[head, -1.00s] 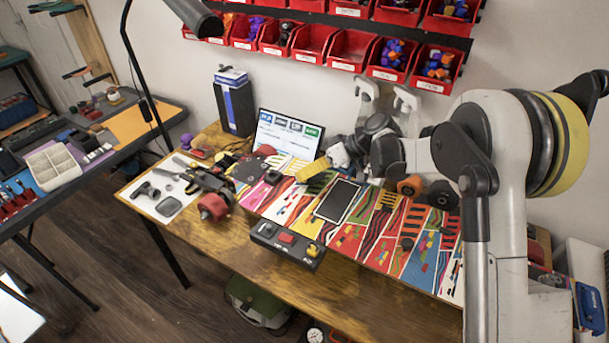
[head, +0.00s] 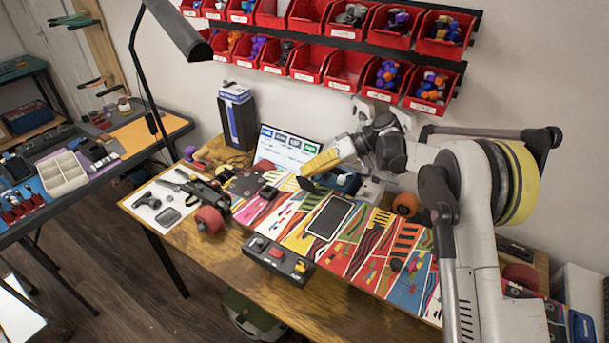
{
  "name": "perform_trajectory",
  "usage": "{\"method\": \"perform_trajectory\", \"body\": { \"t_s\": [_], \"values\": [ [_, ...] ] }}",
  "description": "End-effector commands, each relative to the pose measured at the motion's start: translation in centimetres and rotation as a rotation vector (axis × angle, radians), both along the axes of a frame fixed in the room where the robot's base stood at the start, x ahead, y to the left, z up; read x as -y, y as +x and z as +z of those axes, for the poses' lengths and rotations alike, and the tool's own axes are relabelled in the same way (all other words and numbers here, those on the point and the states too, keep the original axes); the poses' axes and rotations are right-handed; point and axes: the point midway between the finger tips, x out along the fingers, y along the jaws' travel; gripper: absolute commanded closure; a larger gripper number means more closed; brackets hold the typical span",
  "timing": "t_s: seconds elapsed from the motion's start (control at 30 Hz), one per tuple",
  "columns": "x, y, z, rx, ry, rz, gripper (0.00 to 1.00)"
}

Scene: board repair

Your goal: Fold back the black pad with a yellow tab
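A flat black rectangle with a pale rim (head: 329,217) lies on the colourful striped board (head: 360,240); I cannot make out a yellow tab on it, so I cannot tell if it is the pad. My gripper (head: 309,174) is up and behind this rectangle, in front of the screen, and looks apart from it. A yellow block-like part (head: 321,161) shows at the gripper's end, with a small dark piece (head: 306,184) just below it. I cannot tell whether these belong to the gripper. The fingers are too small to read.
A black button box (head: 277,262) sits at the table's front edge. A lit screen (head: 290,148) and a tall dark box (head: 238,118) stand behind. Tools (head: 165,203) and a red roller (head: 208,220) are at left. Red bins (head: 348,72) hang above.

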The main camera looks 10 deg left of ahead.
Motion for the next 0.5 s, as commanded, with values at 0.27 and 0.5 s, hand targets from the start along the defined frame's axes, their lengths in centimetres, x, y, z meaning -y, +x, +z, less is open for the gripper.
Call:
{"method": "perform_trajectory", "body": {
  "t_s": [0.27, 0.5],
  "values": [
    [0.5, 1.3, -0.3, 0.004, -0.004, -0.003, 1.00],
    [0.7, 1.7, -0.4, 0.005, -0.007, -0.003, 1.00]
  ]
}}
